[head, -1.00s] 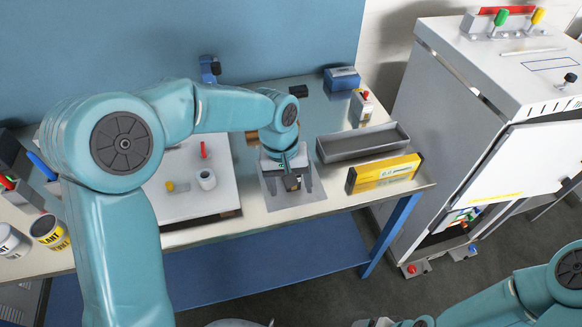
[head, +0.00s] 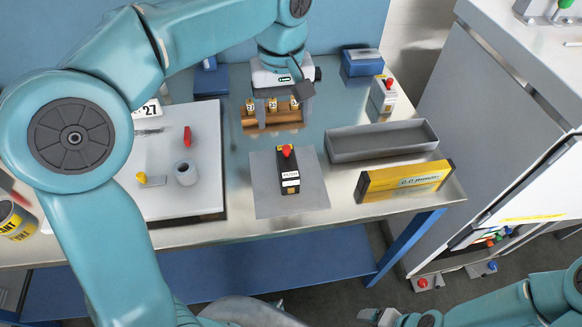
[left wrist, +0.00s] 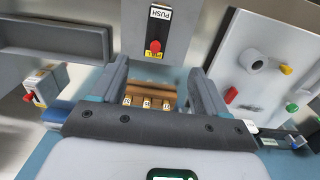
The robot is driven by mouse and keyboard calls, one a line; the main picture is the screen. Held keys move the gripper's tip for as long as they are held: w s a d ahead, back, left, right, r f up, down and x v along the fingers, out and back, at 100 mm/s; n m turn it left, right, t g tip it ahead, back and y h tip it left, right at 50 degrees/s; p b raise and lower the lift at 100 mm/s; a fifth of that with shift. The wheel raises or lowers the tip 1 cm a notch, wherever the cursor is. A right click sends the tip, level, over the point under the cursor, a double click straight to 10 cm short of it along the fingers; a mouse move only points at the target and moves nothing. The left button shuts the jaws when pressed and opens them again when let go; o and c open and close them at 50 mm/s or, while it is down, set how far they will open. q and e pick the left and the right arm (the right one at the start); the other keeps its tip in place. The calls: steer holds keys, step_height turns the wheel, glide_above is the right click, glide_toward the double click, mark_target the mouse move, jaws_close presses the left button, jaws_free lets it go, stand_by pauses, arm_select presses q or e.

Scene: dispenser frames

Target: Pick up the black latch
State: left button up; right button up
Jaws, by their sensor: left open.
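No black latch can be made out for certain. A small dark piece (head: 317,73) shows at the right of my left gripper (head: 281,97) in the head view; I cannot tell whether it is the latch or part of my gripper. The left gripper is open and empty above the back of the table, over a brown rack (head: 272,124) with several small labelled pieces. In the left wrist view the rack (left wrist: 150,92) shows between the fingers of the left gripper (left wrist: 158,70). My right gripper (head: 376,316) shows only partly at the bottom edge.
A grey tray (head: 382,150), a yellow box (head: 405,181) and a blue box (head: 361,65) are to the right. A white board (head: 160,200) lies left.

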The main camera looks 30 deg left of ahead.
arm_select(q)
steer(key=w+f, duration=0.1)
steer(key=w, duration=0.1)
glide_above(288, 160)
steer(key=f, duration=0.3)
steer(key=f+b, duration=0.1)
steer(key=f, duration=0.1)
steer(key=shift+s+a+f, duration=0.15)
steer(key=shift+s+a, duration=0.1)
steer(key=shift+s, duration=0.05)
steer(key=f, duration=0.3)
steer(key=w+f, duration=0.1)
steer(key=f, duration=0.1)
steer(key=shift+d, duration=0.25)
steer(key=shift+s+a+f, duration=0.15)
steer(key=shift+s+f, duration=0.2)
steer(key=shift+s, duration=0.05)
steer(key=f, duration=0.4)
steer(key=shift+w+d, duration=0.2)
steer(key=shift+f, duration=0.4)
steer(key=shift+s+a, duration=0.1)
steer(key=shift+s, duration=0.15)
steer(key=shift+w, duration=0.2)
steer(key=c, duration=1)
steer(key=shift+s, duration=0.1)
jaws_close()
steer(key=shift+r, duration=0.1)
